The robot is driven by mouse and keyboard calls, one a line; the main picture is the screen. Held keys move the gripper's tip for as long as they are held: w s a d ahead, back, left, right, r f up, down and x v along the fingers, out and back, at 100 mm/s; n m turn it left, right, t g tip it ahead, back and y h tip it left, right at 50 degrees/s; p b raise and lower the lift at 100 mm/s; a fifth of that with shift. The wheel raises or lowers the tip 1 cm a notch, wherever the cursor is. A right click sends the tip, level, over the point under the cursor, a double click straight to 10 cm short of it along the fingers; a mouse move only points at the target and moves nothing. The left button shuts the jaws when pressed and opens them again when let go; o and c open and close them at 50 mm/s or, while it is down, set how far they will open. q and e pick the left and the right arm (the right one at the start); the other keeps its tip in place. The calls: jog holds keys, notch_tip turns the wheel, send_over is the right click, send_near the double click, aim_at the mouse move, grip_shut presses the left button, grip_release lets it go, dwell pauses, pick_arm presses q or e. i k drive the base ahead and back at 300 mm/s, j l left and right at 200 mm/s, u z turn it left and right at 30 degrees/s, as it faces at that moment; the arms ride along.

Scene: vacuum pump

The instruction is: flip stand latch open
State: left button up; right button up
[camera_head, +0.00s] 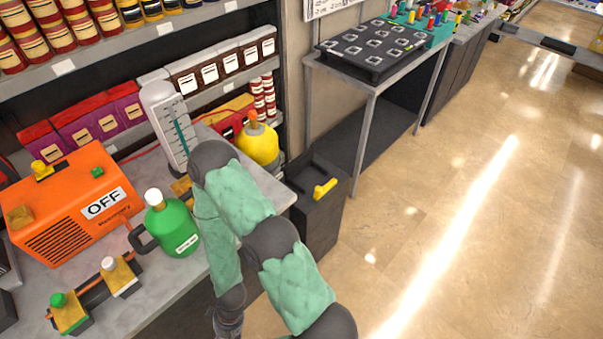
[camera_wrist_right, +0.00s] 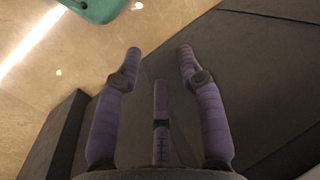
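No part is plainly marked as the stand latch. A white upright stand (camera_head: 165,125) with a scale and green tube is on the grey bench, and a small brown-gold piece (camera_head: 181,187) shows at its foot, partly behind my right arm. A yellow lever (camera_head: 325,188) sits on top of a black box (camera_head: 318,215) beside the bench. My right arm bends over the bench edge, with its hand low at the bottom of the head view, partly cut off. In the right wrist view my right gripper (camera_wrist_right: 158,65) has its fingers spread, with nothing between them. My left gripper is not in view.
An orange pump (camera_head: 75,205) marked OFF, a green bottle (camera_head: 172,228), a yellow container (camera_head: 260,143) and two small valve-like blocks (camera_head: 121,277) stand on the bench (camera_head: 160,290). Shelves (camera_head: 215,52) rise behind. Open floor (camera_head: 450,230) lies to the right.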

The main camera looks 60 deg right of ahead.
aim_at(319, 191)
jog(key=z, duration=2.25)
